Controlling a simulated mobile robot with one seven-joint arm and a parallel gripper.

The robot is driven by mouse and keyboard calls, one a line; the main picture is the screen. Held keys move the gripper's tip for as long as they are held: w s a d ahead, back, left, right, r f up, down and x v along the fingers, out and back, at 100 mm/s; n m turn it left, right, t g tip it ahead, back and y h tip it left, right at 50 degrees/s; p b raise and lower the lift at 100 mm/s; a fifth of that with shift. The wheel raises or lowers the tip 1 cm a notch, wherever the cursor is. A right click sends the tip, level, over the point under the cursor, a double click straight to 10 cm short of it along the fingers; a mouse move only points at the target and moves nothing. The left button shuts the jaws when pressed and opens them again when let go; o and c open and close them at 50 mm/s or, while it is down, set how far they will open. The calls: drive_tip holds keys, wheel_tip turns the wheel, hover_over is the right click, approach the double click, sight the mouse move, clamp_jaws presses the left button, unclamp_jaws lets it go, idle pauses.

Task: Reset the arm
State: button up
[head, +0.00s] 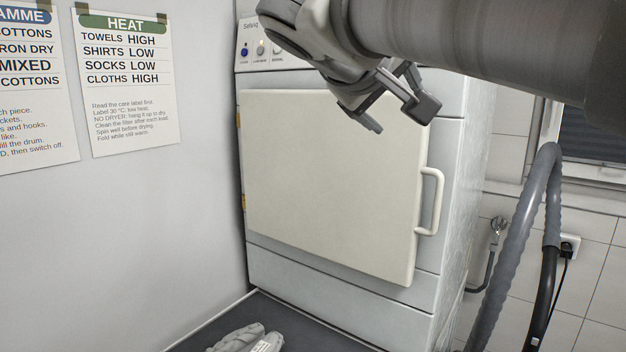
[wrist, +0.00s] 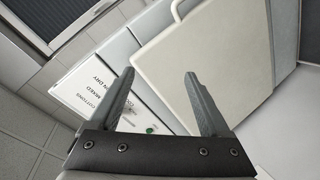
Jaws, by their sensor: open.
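My gripper (head: 396,113) hangs in front of the upper part of the dryer (head: 340,318) in the head view. It is open and empty, with the two fingers apart. In the wrist view my gripper (wrist: 158,95) shows both fingers spread, with the dryer's control panel and door beyond them. The dryer's cream door (head: 325,185) looks shut, with a white handle (head: 431,202) on its right side. The door also shows in the wrist view (wrist: 210,60). My arm hides part of the dryer's top and panel.
A grey bundle (head: 240,340) lies on the dark surface (head: 300,330) below the door. Grey hoses (head: 520,245) rise on the right near a wall socket (head: 570,245). A heat chart (head: 128,85) hangs on the left wall. The space in front of the door is clear.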

drive_tip(key=s+d+f+m+g+y, duration=0.1)
drive_tip(key=s+f+g+y, duration=0.1)
drive_tip(key=s+f, duration=0.4)
drive_tip(key=s+d+f+m+g+y, duration=0.1)
drive_tip(key=s+f, duration=0.5)
drive_tip(key=f, duration=0.9)
drive_tip(key=s+d+f+m+g+y, duration=0.1)
drive_tip(key=s+f+m+g+y, duration=0.1)
drive_tip(key=s+f, duration=0.4)
wheel_tip(320, 180, down, 5)
drive_tip(key=shift+s+d+f+g+y, duration=0.2)
drive_tip(key=shift+g+y, duration=0.4)
drive_tip(key=shift+y, duration=0.5)
